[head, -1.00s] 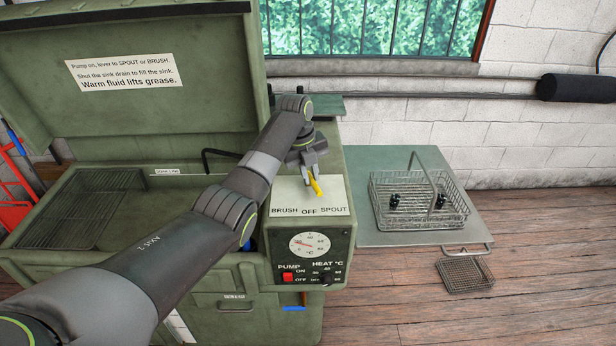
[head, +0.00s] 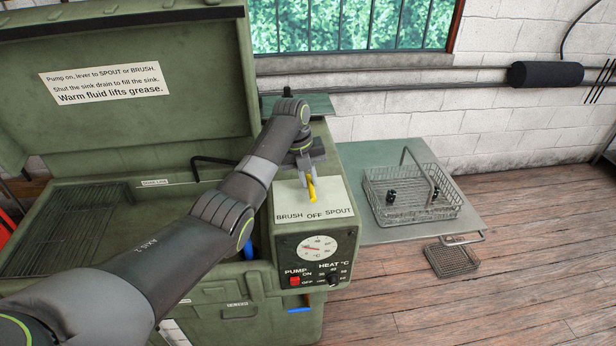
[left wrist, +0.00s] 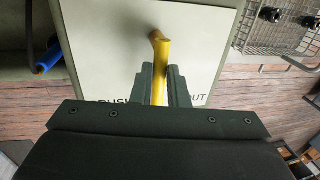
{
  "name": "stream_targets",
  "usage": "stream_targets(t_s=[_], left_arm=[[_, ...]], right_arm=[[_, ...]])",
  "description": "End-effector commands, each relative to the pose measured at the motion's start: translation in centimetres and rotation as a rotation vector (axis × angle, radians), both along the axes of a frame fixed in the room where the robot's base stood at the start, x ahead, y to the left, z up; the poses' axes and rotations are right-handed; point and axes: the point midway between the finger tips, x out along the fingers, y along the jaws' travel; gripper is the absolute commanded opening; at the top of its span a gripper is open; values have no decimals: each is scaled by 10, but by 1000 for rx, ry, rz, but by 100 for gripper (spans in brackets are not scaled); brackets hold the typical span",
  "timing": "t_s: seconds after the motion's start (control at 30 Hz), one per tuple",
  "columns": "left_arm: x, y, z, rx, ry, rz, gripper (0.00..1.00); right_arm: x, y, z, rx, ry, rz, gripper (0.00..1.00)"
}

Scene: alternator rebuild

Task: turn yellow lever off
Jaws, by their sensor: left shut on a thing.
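The yellow lever (head: 313,193) stands on the white label plate (head: 335,193), marked BRUSH, OFF and SPOUT. Its tip points at the word OFF. My left gripper (head: 309,183) is shut on the lever, reaching it from above and behind. In the left wrist view, the fingers (left wrist: 157,85) sit on both sides of the yellow lever (left wrist: 160,48); part of the lever is hidden between them. My right gripper is in neither view.
Below the plate are a dial (head: 316,247), a red pump switch (head: 295,281) and a black heat knob (head: 333,279). The green washer's sink (head: 70,225) lies left. A wire basket (head: 412,207) stands on the side table (head: 372,151) at right.

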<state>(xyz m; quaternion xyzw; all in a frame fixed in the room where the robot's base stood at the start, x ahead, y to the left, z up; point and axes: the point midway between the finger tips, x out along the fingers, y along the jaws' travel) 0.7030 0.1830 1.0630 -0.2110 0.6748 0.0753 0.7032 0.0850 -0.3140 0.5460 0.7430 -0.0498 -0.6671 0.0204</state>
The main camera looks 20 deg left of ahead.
Motion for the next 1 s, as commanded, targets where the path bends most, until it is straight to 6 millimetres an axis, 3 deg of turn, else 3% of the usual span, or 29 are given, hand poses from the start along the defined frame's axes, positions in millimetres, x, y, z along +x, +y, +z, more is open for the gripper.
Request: stream_targets(t_s=[0.1, 0.13, 0.3, 0.67, 0.87, 1.0], left_arm=[[0, 1, -1, 1, 0, 1, 0], [0, 1, -1, 1, 0, 1, 17], [0, 0, -1, 1, 0, 1, 36], [0, 1, 6, 0, -2, 1, 36], [-2, 8, 38, 2, -7, 1, 36], [-4, 15, 72, 2, -7, 1, 36]], right_arm=[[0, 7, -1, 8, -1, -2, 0], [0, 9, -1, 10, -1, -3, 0], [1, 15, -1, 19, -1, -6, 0], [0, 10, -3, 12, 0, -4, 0], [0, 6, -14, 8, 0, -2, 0], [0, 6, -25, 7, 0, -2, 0]])
